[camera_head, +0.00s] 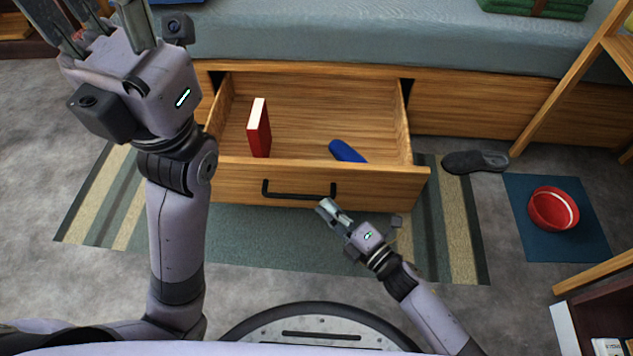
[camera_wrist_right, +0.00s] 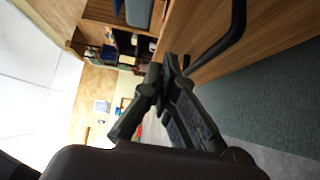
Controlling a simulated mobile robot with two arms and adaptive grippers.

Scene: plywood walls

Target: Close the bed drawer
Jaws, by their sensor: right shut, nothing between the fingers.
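The wooden bed drawer (camera_head: 375,187) is pulled out from under the bed (camera_head: 450,40), with its front facing me. A black bar handle (camera_head: 300,195) runs across the drawer front; it also shows in the right wrist view (camera_wrist_right: 225,45). A red book (camera_head: 259,130) stands upright in the drawer, and a blue object (camera_head: 346,151) lies beyond the front panel, partly hidden. My right gripper (camera_head: 328,209) is shut and empty, close to the right end of the handle; contact cannot be told. My left gripper (camera_head: 95,20) is raised at the upper left, its fingertips partly cut off by the frame.
A striped rug (camera_head: 280,235) lies under the drawer. A dark slipper (camera_head: 475,161) and a red bowl (camera_head: 552,208) on a blue mat (camera_head: 515,190) are to the right. A wooden ladder-like frame (camera_head: 560,85) leans at the right. A shelf (camera_head: 590,320) stands at lower right.

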